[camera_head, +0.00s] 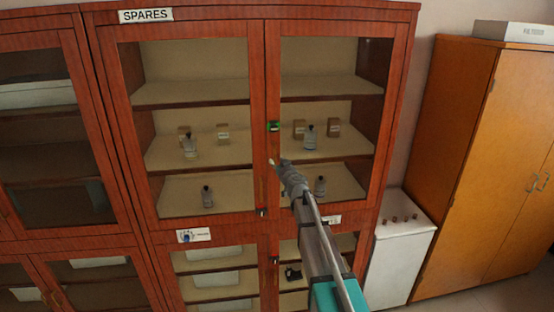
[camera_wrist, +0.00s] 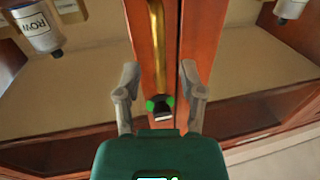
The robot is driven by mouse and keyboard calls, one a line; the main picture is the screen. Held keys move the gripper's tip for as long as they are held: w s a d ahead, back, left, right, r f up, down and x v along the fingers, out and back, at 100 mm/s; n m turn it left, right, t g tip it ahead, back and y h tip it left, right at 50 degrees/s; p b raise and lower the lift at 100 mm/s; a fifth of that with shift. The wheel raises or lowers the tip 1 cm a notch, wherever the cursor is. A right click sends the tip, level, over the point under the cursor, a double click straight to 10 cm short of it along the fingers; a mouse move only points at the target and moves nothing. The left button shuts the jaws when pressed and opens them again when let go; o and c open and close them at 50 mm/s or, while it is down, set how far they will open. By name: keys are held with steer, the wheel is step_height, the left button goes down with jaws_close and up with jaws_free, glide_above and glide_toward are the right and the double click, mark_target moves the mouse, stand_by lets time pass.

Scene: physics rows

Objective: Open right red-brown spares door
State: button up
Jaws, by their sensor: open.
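The right red-brown spares door (camera_head: 272,75) is a glazed door in a wooden frame under the SPARES sign (camera_head: 145,15). It looks closed, its edge meeting the left door (camera_head: 257,85). My gripper (camera_head: 279,163) is in front of the right door's inner edge. In the wrist view, which looks upside down, my gripper (camera_wrist: 160,78) is open, one finger on each side of a vertical brass handle (camera_wrist: 157,45) on the door frame (camera_wrist: 146,65). I cannot tell whether the fingers touch it. In the head view my gripper and arm cover part of the door.
Bottles (camera_head: 310,138) and small boxes (camera_head: 333,127) stand on shelves behind the glass. A green and black fitting (camera_head: 273,127) sits at the door edge. A white cabinet (camera_head: 402,255) and an orange wooden cupboard (camera_head: 490,150) stand to the right. Lower glazed doors lie below.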

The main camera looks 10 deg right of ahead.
mark_target(275, 158)
steer(key=shift+w+a, duration=0.15)
steer(key=shift+w, duration=0.65)
steer(key=shift+w+a, duration=0.15)
steer(key=shift+w, duration=0.6)
jaws_close()
